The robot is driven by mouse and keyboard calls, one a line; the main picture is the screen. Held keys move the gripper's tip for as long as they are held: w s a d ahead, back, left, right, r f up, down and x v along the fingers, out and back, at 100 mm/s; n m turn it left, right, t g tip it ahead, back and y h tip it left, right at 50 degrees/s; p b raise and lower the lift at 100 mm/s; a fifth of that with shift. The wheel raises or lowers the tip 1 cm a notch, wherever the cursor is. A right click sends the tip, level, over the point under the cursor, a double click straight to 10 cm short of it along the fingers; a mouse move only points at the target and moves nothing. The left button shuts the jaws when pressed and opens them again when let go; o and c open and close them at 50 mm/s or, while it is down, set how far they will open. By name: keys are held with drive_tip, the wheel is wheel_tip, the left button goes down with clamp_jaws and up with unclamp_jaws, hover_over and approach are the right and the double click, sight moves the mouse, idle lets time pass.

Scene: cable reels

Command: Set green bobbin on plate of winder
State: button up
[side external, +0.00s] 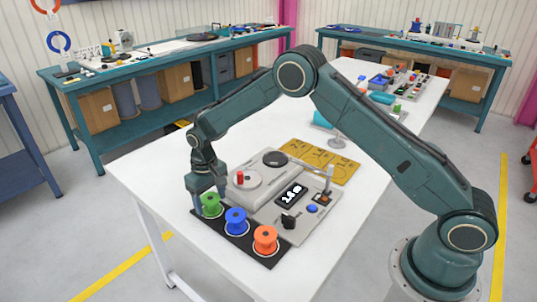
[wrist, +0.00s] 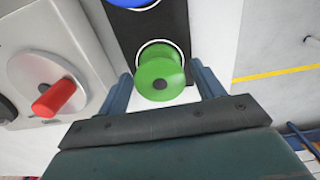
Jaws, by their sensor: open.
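The green bobbin (side external: 211,205) stands upright at the left end of a black strip in the side view. In the wrist view the green bobbin (wrist: 160,74) sits between the two fingers. My gripper (side external: 206,192) is open and lowered around it, with a finger on each side; the wrist view shows my gripper (wrist: 167,80) with gaps beside the bobbin. The winder (side external: 270,195) stands just behind the strip. Its round light plate (side external: 247,180) carries a red peg (side external: 240,178); in the wrist view the red peg (wrist: 54,99) is at left.
A blue bobbin (side external: 236,221) and an orange bobbin (side external: 265,240) stand in a row beside the green one on the black strip (side external: 246,246). The winder has a dark disc (side external: 275,158), a display and a small post. Yellow cards (side external: 320,160) lie behind. The white table's left part is clear.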

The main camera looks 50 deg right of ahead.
sight(210, 198)
drive_tip(key=c, duration=0.9)
drive_tip(key=shift+r, duration=3.8)
drive_tip(key=shift+r, duration=0.3)
wheel_tip(210, 198, up, 9)
drive_tip(key=d, duration=0.1)
drive_tip(key=s+d+m, duration=0.2)
drive_tip(key=d+m, duration=0.4)
drive_tip(key=d, duration=2)
drive_tip(key=shift+s+f, duration=0.15)
drive_tip(key=shift+f, duration=2.55)
